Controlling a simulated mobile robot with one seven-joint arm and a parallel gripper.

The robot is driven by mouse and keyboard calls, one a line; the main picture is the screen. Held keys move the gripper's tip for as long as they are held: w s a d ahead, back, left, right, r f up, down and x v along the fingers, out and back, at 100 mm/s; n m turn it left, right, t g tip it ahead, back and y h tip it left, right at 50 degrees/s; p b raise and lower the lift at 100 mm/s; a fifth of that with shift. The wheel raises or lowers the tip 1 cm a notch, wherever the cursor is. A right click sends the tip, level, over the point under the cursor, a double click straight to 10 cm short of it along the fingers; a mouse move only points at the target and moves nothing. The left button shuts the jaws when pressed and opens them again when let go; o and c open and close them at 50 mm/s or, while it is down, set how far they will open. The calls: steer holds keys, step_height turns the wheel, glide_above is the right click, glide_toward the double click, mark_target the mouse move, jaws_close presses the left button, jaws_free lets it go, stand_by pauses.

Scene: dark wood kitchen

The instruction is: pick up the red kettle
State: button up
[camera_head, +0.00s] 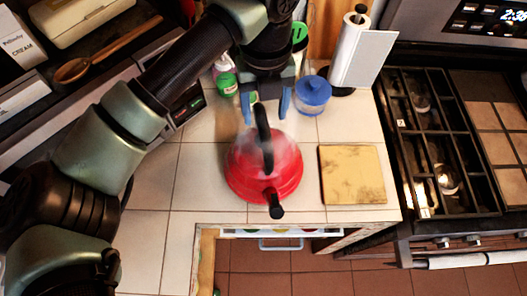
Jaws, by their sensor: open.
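The red kettle (243,172) stands upright on the white tiled counter (192,178). Its black handle (265,135) arches over the top, and its dark-tipped spout (276,207) points toward the front edge. My gripper (266,108) is open above the back of the kettle. Its two blue fingers sit on the left and right of the handle's upper part. I cannot tell whether the fingers touch the handle.
A wooden board (351,175) lies right of the kettle. A blue-lidded jar (312,95) and a green-lidded jar (226,83) stand close behind. A paper towel roll (353,55) is at the back right, and the stove (440,145) is at the right.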

mark_target(263, 124)
step_height(263, 124, down, 5)
steer(key=shift+w+a+f+p, duration=0.15)
steer(key=shift+f+p, duration=0.05)
steer(key=shift+p, duration=1)
steer(key=shift+f, duration=0.15)
steer(key=shift+f, duration=0.25)
jaws_close()
stand_by(0.8)
steer(key=shift+w+r, duration=0.15)
